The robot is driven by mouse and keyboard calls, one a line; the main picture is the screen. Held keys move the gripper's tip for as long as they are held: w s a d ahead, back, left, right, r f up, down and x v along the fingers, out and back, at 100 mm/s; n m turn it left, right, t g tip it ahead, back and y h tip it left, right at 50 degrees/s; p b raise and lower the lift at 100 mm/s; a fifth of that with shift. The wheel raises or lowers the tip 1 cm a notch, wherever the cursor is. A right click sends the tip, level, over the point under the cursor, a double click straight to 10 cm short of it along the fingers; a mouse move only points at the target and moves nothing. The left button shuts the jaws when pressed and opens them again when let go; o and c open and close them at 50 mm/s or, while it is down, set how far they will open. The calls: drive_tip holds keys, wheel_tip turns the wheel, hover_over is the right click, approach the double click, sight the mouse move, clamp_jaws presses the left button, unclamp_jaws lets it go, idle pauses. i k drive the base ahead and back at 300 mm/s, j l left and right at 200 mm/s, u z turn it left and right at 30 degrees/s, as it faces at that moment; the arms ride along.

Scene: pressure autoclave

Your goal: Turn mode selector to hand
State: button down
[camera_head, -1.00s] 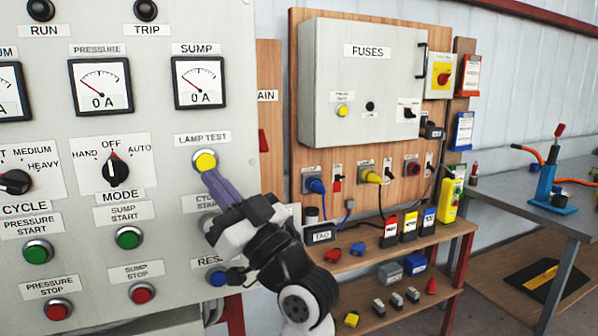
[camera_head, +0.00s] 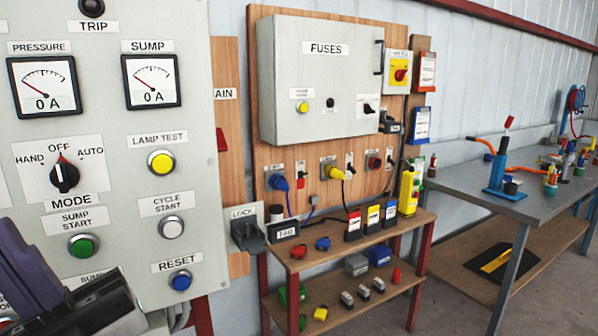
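The mode selector (camera_head: 64,178) is a black knob with a red mark, on the grey control panel (camera_head: 120,120). Its plate reads HAND on the left, OFF at the top and AUTO on the right. The red mark points up, about at OFF. My gripper (camera_head: 12,240), with purple fingers, is at the lower left edge of the view, below and left of the selector and apart from it in the picture. Part of it is cut off by the frame, so I cannot tell whether it is open or shut.
Near the selector are the green sump start button (camera_head: 83,245), yellow lamp test button (camera_head: 161,162), white cycle start button (camera_head: 171,227) and blue reset button (camera_head: 180,281). A fuse box (camera_head: 310,80), a shelf (camera_head: 345,240) and a workbench (camera_head: 450,180) stand to the right.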

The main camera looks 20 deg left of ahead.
sight(65, 177)
drive_tip(key=j+u, duration=0.15)
drive_tip(key=u, duration=1.5)
